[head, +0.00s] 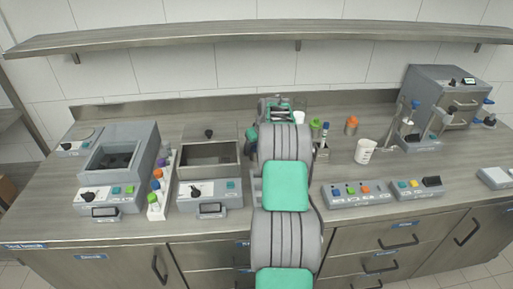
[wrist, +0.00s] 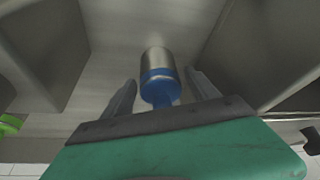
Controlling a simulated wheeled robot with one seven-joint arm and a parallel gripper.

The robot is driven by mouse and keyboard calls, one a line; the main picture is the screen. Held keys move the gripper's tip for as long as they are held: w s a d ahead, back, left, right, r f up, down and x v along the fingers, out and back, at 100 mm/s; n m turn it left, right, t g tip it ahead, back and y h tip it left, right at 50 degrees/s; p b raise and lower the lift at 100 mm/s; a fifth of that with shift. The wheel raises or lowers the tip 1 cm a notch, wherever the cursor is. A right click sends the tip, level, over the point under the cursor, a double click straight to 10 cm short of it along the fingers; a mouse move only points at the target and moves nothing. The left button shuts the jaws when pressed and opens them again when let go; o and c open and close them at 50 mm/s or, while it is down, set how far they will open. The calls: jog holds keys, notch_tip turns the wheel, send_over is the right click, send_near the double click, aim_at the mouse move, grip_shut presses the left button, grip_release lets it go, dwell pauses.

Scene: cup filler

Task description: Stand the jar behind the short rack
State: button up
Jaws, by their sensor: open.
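In the wrist view a round steel-and-blue vessel (wrist: 158,62), which I take for the jar, is between the fingertips of my gripper (wrist: 160,80). The fingers are open, one on each side, with a visible gap to it. In the head view my gripper (head: 280,108) is at the back of the counter, and my arm hides the vessel. A small rack (head: 321,153) holding slim items stands just right of my arm, partly hidden; I take it for the short rack. A longer white rack (head: 157,208) with several coloured caps stands at left.
Grey devices (head: 112,196) and (head: 210,190) stand at left. A white beaker (head: 366,151), an orange container (head: 351,126) and a green-capped one (head: 315,127) stand right of my arm. Control boxes (head: 357,194) line the front right. A shelf (head: 270,36) hangs above.

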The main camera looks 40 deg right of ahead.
jog(key=d+b+v, duration=0.1)
jog(key=b+v, duration=0.1)
jog(key=v, duration=0.9)
jog(key=s+a+r+n, duration=0.1)
jog(key=a+r, duration=0.2)
jog(key=a, duration=0.9)
jog(key=s+a+r, duration=0.2)
jog(key=a+r, duration=0.2)
jog(key=a, duration=0.8)
jog(key=s+a+f, duration=0.3)
jog(key=s+a, duration=0.6)
jog(key=s+a+f+n+y, duration=0.1)
jog(key=s+a+f, duration=0.2)
jog(key=s+a, duration=0.6)
jog(key=shift+s+f+n+g, duration=0.3)
jog(key=shift+s+g, duration=0.1)
jog(key=shift+s, duration=0.25)
